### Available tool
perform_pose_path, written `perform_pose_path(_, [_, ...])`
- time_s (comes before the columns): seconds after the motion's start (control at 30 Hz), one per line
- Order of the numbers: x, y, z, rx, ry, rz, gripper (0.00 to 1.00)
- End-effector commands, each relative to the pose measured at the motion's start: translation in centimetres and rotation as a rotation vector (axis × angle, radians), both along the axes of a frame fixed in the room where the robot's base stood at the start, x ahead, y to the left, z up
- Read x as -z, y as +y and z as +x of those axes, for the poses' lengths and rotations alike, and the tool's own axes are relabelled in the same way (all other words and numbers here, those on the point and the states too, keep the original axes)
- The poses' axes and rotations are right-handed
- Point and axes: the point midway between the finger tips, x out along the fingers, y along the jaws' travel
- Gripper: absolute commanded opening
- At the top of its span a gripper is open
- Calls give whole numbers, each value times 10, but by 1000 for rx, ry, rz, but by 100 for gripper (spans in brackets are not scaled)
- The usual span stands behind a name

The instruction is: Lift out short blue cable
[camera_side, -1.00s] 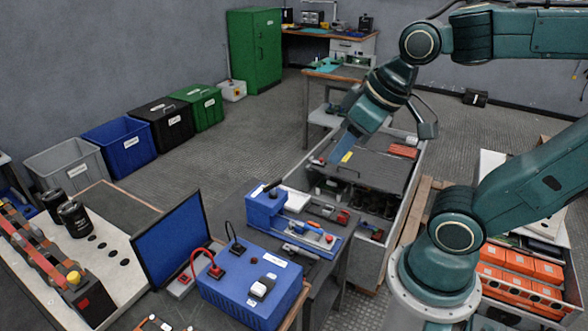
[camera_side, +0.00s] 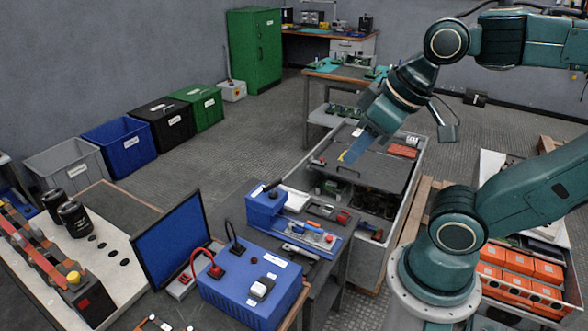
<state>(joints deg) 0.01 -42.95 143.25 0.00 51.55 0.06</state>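My gripper (camera_side: 351,155) points down and to the left over the large grey bin (camera_side: 404,203), above the dark panel on its top. The gripper is small and seen from the side, so its finger gap and anything between the fingers cannot be made out. I cannot pick out a short blue cable in this view. The blue power unit (camera_side: 228,288) at the front carries a red looped lead (camera_side: 205,260) and a black lead (camera_side: 233,236).
A blue screen (camera_side: 172,240) stands left of the power unit. A blue vice-like fixture (camera_side: 265,205) and small tools share the side table. A workbench (camera_side: 335,72) stands behind the bin. Orange boxes (camera_side: 515,272) lie at the right. Open floor lies left of the bin.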

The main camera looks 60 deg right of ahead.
Motion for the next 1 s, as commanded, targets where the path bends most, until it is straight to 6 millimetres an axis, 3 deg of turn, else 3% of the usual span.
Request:
perform_pose_path(0.27, [3,-4,15,91,9,41,25])
perform_pose_path(0.47, [13,-12,45,277,23,129,25])
perform_pose_path(1.0, [75,-61,133,947,48,458,25])
